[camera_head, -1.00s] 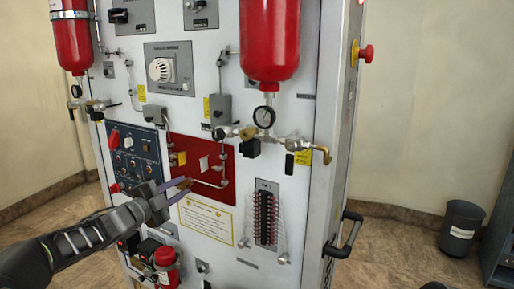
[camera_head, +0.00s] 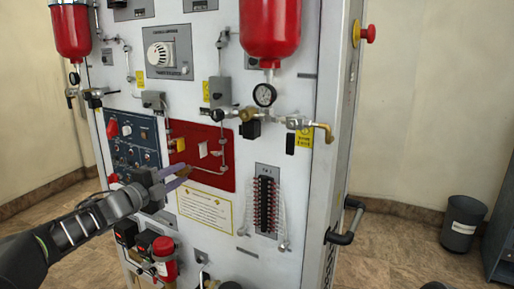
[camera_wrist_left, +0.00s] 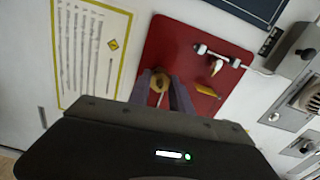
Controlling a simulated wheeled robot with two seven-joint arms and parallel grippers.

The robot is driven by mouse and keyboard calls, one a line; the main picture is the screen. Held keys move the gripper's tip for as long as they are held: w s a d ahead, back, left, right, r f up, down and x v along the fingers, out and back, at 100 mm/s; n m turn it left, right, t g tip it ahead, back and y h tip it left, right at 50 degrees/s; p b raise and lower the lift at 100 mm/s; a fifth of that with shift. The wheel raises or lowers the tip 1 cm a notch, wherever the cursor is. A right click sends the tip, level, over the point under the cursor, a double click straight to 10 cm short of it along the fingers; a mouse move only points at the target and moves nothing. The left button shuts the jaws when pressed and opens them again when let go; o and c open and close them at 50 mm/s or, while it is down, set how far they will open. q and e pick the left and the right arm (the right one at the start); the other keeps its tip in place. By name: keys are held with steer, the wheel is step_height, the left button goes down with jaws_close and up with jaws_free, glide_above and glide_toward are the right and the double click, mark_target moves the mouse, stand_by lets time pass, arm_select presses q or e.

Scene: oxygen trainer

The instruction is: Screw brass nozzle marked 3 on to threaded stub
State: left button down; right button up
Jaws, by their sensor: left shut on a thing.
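My left gripper (camera_head: 188,171) reaches in from the left, with its purple-grey fingers at the lower part of the red panel (camera_head: 230,178). In the left wrist view, the fingers are closed around a small round brass piece (camera_wrist_left: 160,82), which appears to be the nozzle. Its marking cannot be read. The red panel (camera_wrist_left: 160,45) lies behind it in that view. A thin metal pipe (camera_head: 212,185) runs along the panel's lower part to near the fingertips. I cannot make out the threaded stub, or whether the brass piece touches it. My right gripper is not in view.
Red cylinders (camera_head: 270,30) and a gauge with brass fittings (camera_head: 264,95) stick out of the white cabinet front above. A yellow-bordered notice (camera_head: 205,208) is below the panel. A black handle (camera_head: 345,225) juts from the cabinet's right side. A bin (camera_head: 462,222) stands far right.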

arm_select(q)
steer(key=shift+f, duration=0.15)
steer(key=c, duration=1.1)
jaws_free()
steer(key=b+v, duration=0.1)
steer(key=v, duration=0.7)
